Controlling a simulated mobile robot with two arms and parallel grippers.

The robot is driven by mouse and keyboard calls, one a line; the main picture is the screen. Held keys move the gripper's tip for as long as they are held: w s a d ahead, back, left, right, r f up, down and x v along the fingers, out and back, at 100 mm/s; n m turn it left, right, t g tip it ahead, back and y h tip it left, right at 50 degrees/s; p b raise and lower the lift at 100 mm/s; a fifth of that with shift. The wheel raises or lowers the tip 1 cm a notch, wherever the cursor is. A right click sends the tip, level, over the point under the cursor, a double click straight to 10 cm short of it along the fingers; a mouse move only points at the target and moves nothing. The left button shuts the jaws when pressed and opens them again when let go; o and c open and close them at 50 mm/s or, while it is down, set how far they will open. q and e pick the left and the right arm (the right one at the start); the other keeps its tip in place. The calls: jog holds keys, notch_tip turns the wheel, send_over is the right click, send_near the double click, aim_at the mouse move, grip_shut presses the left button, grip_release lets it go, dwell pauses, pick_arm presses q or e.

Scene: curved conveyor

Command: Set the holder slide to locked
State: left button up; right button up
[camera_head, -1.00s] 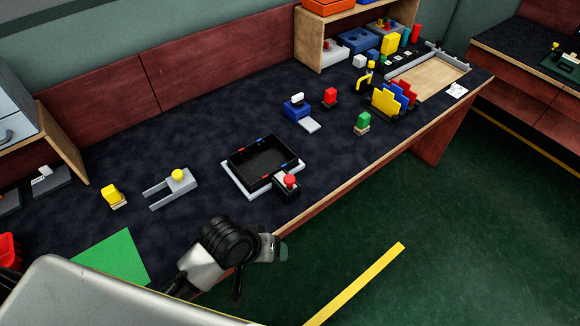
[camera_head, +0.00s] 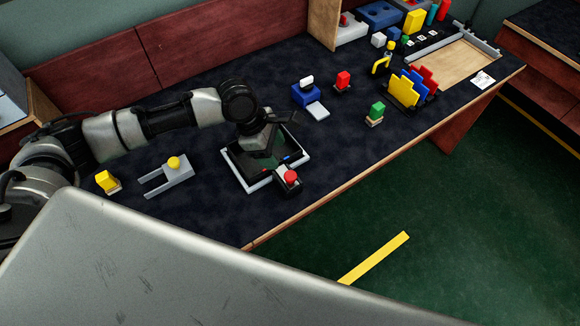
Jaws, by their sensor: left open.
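A black tray-like holder (camera_head: 237,172) with a pale frame sits near the table's front edge. A black block with a red knob (camera_head: 291,176) is at its front right corner. I cannot read whether this part is a slide or which position it is in. A grey forked piece with a yellow knob (camera_head: 174,163) lies to the left of the holder. My left gripper (camera_head: 265,150) is open above the holder, pointing down, and hides much of its back and interior. Contact with the holder cannot be made out. My right gripper is not in view.
A yellow block (camera_head: 108,181) stands at the left. A blue piece with a white top (camera_head: 306,94), a red block (camera_head: 343,80) and a green block (camera_head: 376,112) stand right of the holder. A rack of coloured plates (camera_head: 410,88) is farther right. Dark table is clear between them.

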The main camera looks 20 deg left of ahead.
aim_at(290, 175)
pick_arm(q)
jog(key=x, duration=0.8)
jog(key=shift+d+f, duration=0.25)
jog(key=shift+f, duration=0.05)
jog(key=shift+d+f, duration=0.15)
jog(key=shift+f, duration=0.3)
